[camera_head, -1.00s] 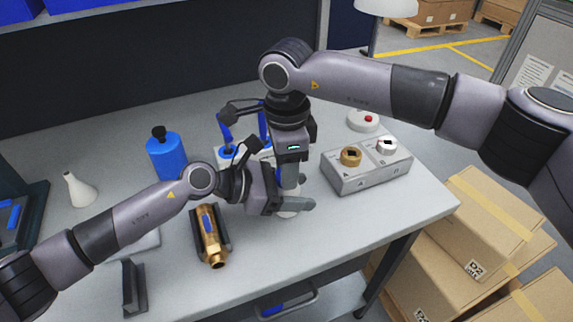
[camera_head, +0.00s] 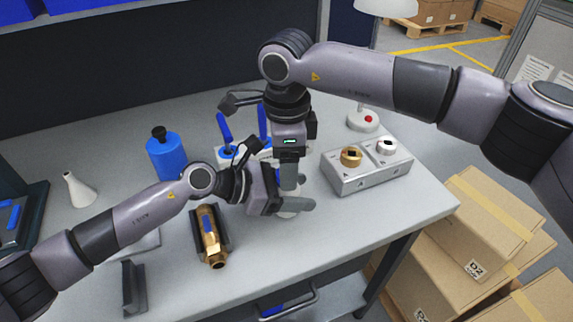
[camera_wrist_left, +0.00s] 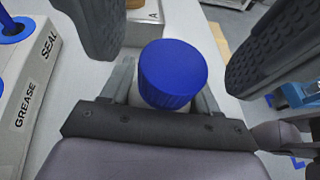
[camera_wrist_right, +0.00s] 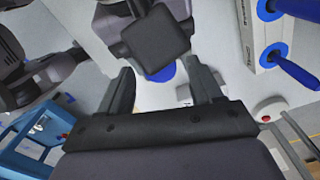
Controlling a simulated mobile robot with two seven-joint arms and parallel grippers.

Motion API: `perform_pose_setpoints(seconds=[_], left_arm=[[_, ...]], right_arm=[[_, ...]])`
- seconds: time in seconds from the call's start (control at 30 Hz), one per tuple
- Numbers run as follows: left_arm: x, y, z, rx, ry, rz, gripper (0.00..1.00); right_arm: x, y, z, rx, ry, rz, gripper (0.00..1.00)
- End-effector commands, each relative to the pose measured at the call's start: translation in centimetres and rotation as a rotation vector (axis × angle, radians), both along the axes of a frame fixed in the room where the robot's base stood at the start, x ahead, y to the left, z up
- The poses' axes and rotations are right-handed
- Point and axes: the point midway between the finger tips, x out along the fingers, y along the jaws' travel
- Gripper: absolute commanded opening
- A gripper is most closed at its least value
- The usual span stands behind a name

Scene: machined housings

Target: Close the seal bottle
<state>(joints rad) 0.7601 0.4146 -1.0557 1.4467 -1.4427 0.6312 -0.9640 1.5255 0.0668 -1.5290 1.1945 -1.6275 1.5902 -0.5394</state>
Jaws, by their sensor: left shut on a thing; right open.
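The seal bottle shows in the left wrist view as a ribbed blue cap (camera_wrist_left: 173,73) on a pale body, mostly hidden below it. My left gripper (camera_wrist_left: 165,100) is shut around the body under the cap. In the head view my left gripper (camera_head: 287,207) is low over the table, and only a pale bit of the bottle shows there. My right gripper (camera_head: 289,186) points down from above. Its open fingers stand apart on both sides above the cap in the left wrist view. The right wrist view shows its empty gap (camera_wrist_right: 162,85). How tightly the cap sits cannot be told.
A white holder (camera_wrist_left: 28,100) marked GREASE and SEAL, with blue-handled tools, stands close behind the grippers. A grey block (camera_head: 366,170) with two round parts is to the right. A brass housing (camera_head: 211,238) lies in a cradle, left front. A blue bottle (camera_head: 165,158) stands behind.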

Motion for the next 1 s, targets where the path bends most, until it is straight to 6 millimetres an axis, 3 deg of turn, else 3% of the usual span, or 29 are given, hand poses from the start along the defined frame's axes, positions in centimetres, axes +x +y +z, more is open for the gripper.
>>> perform_pose_setpoints(seconds=[0.2, 0.47, 0.5, 0.57, 1.0], left_arm=[[0.0, 0.0, 0.0, 0.000, 0.000, 0.000, 0.00], [0.0, 0.0, 0.0, 0.000, 0.000, 0.000, 0.00], [0.0, 0.0, 0.0, 0.000, 0.000, 0.000, 0.00], [0.0, 0.0, 0.0, 0.000, 0.000, 0.000, 0.00], [0.0, 0.0, 0.0, 0.000, 0.000, 0.000, 0.00]], right_arm=[[0.0, 0.0, 3.0, 0.001, -0.003, 0.000, 0.65], [0.0, 0.0, 3.3, 0.001, 0.001, 0.000, 0.65], [0.0, 0.0, 3.3, 0.001, 0.000, 0.001, 0.60], [0.0, 0.0, 3.4, 0.001, 0.000, 0.009, 0.60], [0.0, 0.0, 6.7, 0.001, 0.000, 0.292, 0.60]])
